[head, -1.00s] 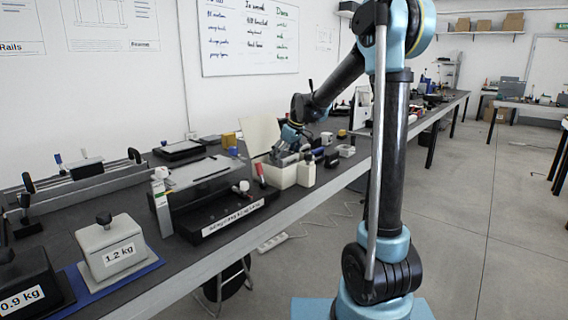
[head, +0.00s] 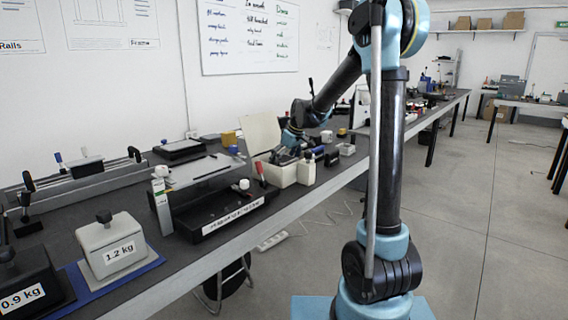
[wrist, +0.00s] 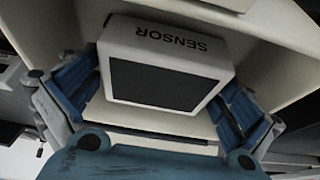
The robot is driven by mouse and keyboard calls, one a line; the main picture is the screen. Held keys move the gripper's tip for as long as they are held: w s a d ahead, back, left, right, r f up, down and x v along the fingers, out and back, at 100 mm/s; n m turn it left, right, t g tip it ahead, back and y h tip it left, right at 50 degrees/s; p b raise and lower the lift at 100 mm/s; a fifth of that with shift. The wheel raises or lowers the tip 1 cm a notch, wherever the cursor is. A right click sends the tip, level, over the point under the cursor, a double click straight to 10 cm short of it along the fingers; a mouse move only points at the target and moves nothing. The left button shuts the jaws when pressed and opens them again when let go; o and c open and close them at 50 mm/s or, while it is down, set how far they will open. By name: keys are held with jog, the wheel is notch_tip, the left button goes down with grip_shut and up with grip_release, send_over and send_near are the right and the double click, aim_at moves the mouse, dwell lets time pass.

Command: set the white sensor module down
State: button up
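The white sensor module (wrist: 165,62), with the word SENSOR and a dark panel on it, sits between the two blue fingers of my gripper (wrist: 160,108) in the wrist view. The fingers lie against its left and right sides. Pale cream walls of an open box (wrist: 268,70) surround it; whether its underside touches the box floor is hidden. In the head view my gripper (head: 288,153) is low over the white open box (head: 281,174) on the bench, its pale lid (head: 261,134) upright behind. The module cannot be made out clearly there.
A grey 1.2 kg weight (head: 111,245) stands on the bench (head: 190,262) at lower left.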

jog(key=shift+r, duration=0.1)
jog(key=shift+r, duration=0.25)
jog(key=v, duration=1.2)
jog(key=s+d+f+m, duration=0.2)
jog(key=s+d, duration=0.5)
jog(key=s, duration=0.2)
jog(key=s+d+f+m+h, duration=0.1)
jog(key=s+d+f, duration=0.3)
jog(key=s, duration=0.5)
jog(key=s+d+f+m+h, duration=0.1)
jog(key=s+d+f+m, duration=0.3)
jog(key=s+f, duration=0.4)
jog(key=s+d+f+m+h, duration=0.1)
jog(key=s+d+f+m, duration=0.2)
jog(key=s, duration=0.8)
notch_tip(320, 180, down, 3)
jog(key=shift+s+d+f+g, duration=0.2)
jog(key=shift+s+d+g, duration=0.15)
jog(key=shift+d, duration=0.85)
